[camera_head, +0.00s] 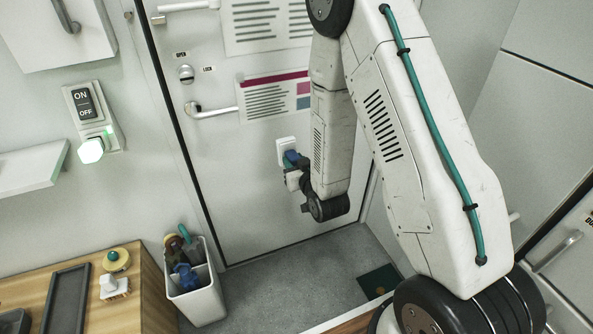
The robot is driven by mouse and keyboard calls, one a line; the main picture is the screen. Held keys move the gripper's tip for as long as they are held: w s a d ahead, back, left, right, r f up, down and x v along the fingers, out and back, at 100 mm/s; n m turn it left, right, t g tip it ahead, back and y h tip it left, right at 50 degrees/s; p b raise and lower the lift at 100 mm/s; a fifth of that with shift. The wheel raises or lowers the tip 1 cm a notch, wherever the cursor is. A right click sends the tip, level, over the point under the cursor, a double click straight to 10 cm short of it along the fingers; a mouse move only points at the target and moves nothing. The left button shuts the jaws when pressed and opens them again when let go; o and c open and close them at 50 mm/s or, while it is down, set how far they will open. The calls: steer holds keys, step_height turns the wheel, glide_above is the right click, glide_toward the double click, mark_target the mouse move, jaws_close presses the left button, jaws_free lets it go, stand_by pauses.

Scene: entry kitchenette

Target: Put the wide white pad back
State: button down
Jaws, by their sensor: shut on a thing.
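My gripper (291,160) is in front of the white door, left of my arm's lower link. It is small in the picture and partly hidden by my own wrist. It is shut on a white pad (286,145), which shows as a small pale block at the fingertips. I cannot tell whether the pad touches the door behind it. A second white piece (116,291) with a block-like handle sits on the wooden counter (118,324) at the lower left, beside a round yellow-green piece (116,260).
A dark tray (66,300) lies on the counter. A white bin (203,299) with several tools stands right of it on the grey floor. The door (245,215) has a lever handle (207,111). An ON/OFF switch (84,103) and a shelf (30,171) are on the left wall.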

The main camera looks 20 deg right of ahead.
mark_target(293, 157)
steer(key=shift+w+a+r+g, duration=0.2)
steer(key=shift+w+r+g, duration=0.1)
steer(key=shift+w+r, duration=0.15)
steer(key=shift+s+a+f+g, duration=0.1)
steer(key=shift+a+f+g, duration=0.05)
steer(key=shift+f+g, duration=0.15)
steer(key=shift+s+f+g, duration=0.2)
steer(key=shift+f+g, duration=0.05)
steer(key=shift+g, duration=0.9)
steer(key=shift+s+f+g, duration=0.2)
steer(key=shift+g, duration=0.95)
steer(key=r+g, duration=0.1)
steer(key=g, duration=0.2)
steer(key=shift+r, duration=0.15)
steer(key=g, duration=0.1)
steer(key=r+g, duration=0.1)
steer(key=g, duration=0.2)
steer(key=shift+r, duration=0.3)
steer(key=shift+s+r+g, duration=0.1)
steer(key=shift+r+g, duration=0.2)
steer(key=shift+g, duration=0.55)
steer(key=shift+r+g, duration=0.3)
steer(key=shift+g, duration=0.55)
